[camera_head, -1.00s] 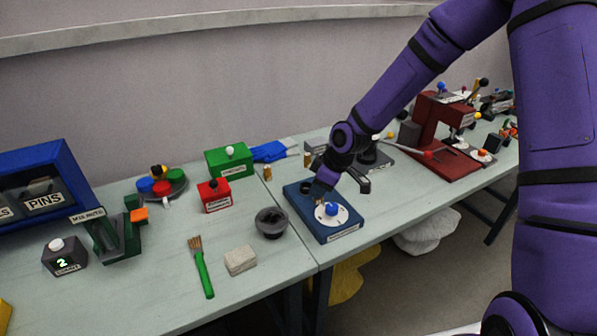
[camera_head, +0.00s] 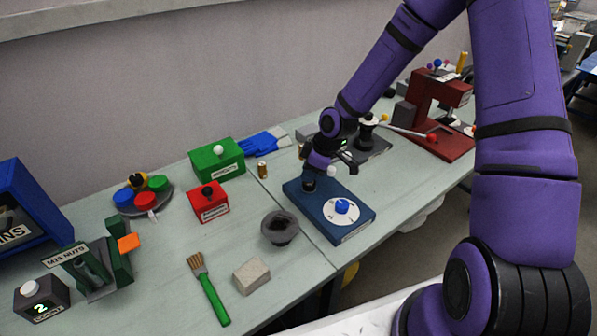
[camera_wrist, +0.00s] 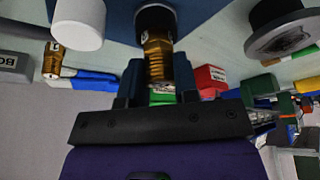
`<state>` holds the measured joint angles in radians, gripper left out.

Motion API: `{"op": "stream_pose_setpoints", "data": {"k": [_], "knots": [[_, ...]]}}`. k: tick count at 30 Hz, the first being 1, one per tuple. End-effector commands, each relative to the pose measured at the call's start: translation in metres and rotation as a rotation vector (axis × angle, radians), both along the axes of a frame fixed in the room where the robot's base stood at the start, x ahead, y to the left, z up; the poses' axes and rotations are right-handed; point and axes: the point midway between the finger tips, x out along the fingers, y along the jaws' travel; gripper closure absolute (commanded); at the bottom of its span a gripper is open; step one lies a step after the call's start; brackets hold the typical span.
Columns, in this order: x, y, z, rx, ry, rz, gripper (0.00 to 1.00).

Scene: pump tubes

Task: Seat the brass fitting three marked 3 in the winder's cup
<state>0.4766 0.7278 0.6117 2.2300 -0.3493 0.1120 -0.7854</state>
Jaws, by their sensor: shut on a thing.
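The winder is a blue base (camera_head: 346,219) with a white dial and a blue knob (camera_head: 342,206). Its black cup (camera_head: 309,184) is at the back left of the base and also shows in the wrist view (camera_wrist: 155,22). My gripper (camera_head: 316,172) is right above the cup, pointing down. In the wrist view my gripper (camera_wrist: 158,88) is shut on a brass fitting (camera_wrist: 157,62). The fitting's far end meets the black cup; I cannot tell how deep it sits. A small mark on it is not legible. The head view hides the held fitting.
A white cylinder (camera_wrist: 76,25) stands beside the cup. Another brass fitting (camera_head: 262,170) stands behind the winder, left of my gripper. A dark grey bowl (camera_head: 280,228), a red box (camera_head: 209,201) and a green box (camera_head: 217,160) are to the left. The red press (camera_head: 440,115) is to the right.

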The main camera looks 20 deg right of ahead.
Motion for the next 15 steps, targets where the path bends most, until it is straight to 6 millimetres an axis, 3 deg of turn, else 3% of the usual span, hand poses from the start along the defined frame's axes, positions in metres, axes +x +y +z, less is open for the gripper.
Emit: {"op": "stream_pose_setpoints", "data": {"k": [12,13,15], "knots": [[-0.0016,-0.0059,-0.0081,0.000,-0.001,0.000,1.00],[-0.0017,-0.0060,-0.0080,0.000,-0.001,0.000,0.67],[-0.0017,-0.0060,-0.0078,0.000,-0.001,0.000,0.51]]}}
